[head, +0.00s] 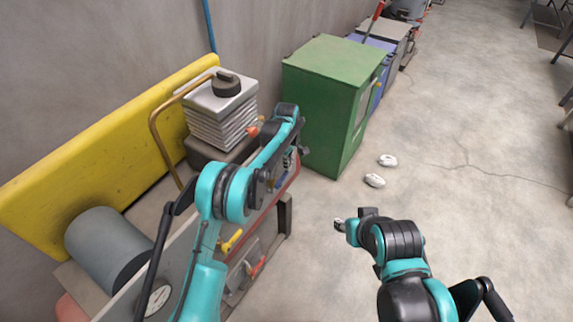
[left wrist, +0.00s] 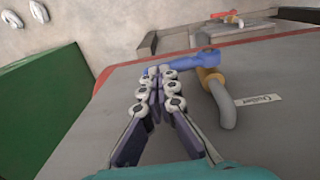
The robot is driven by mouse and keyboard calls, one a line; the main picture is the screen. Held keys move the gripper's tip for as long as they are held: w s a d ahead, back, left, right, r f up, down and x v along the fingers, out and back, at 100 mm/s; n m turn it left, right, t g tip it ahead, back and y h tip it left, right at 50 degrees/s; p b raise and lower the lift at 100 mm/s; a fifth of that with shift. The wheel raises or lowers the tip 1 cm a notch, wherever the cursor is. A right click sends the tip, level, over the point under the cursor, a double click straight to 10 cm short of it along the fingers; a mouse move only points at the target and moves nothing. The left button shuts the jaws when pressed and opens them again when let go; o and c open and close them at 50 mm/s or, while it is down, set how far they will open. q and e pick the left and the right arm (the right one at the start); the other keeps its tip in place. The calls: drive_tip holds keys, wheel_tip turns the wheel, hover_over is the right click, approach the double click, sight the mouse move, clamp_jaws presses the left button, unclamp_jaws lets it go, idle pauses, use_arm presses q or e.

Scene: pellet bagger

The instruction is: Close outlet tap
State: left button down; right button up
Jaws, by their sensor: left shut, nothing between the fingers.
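The outlet tap has a blue lever handle (left wrist: 198,60) on a brass-coloured body (left wrist: 210,76), with a bent grey pipe (left wrist: 223,104) and a small white tag (left wrist: 258,100) with writing. The lever lies roughly across the left wrist view, along the grey panel. My left gripper (left wrist: 158,72) is shut and empty, its fingertips at the lever's left part; I cannot tell whether they touch it. In the head view my left gripper (head: 297,154) is over the machine's far end, and the arm hides much of the tap. My right gripper (head: 340,225) hangs over open floor; its fingers are too small to judge.
A green cabinet (head: 327,85) stands just beyond the machine. Two white objects (head: 375,180) lie on the floor.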

use_arm(q)
drive_tip(key=shift+w+d+f, duration=0.15)
drive_tip(key=shift+w+f, duration=0.05)
drive_tip(key=shift+f, duration=0.2)
drive_tip(key=shift+w+d+f, duration=0.15)
drive_tip(key=shift+w+f, duration=0.05)
drive_tip(key=shift+f, duration=0.2)
use_arm(e)
drive_tip(key=shift+w+d+f, duration=0.2)
drive_tip(key=shift+w+f, duration=0.05)
drive_tip(key=shift+w, duration=0.05)
use_arm(q)
drive_tip(key=shift+w+f, duration=0.1)
drive_tip(key=shift+b, duration=0.3)
use_arm(e)
drive_tip(key=shift+f, duration=0.1)
